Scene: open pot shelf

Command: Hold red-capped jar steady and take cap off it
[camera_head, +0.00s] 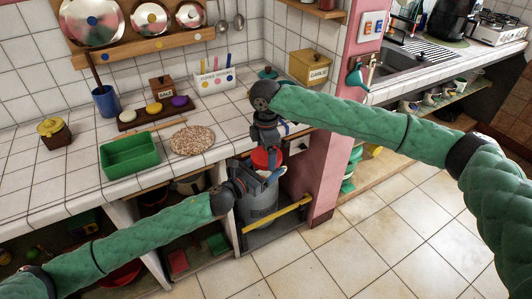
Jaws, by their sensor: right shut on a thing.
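The red cap (266,158) shows just in front of the counter edge, between my two grippers. The jar under it is mostly hidden by my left gripper, so its body cannot be made out. My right gripper (267,146) comes down from above and is shut on the red cap. My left gripper (262,178) reaches in from the left, just below the cap at the jar's level. Its fingers are small and partly covered, so whether they are closed on the jar is unclear.
A tiled counter (70,178) holds a green tray (130,154), a round speckled mat (193,140) and a blue cup (106,102). Below my grippers, a grey cylinder (260,205) stands in an open bay with a yellow bar (277,214). A pink pillar (327,180) stands right. Floor is clear.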

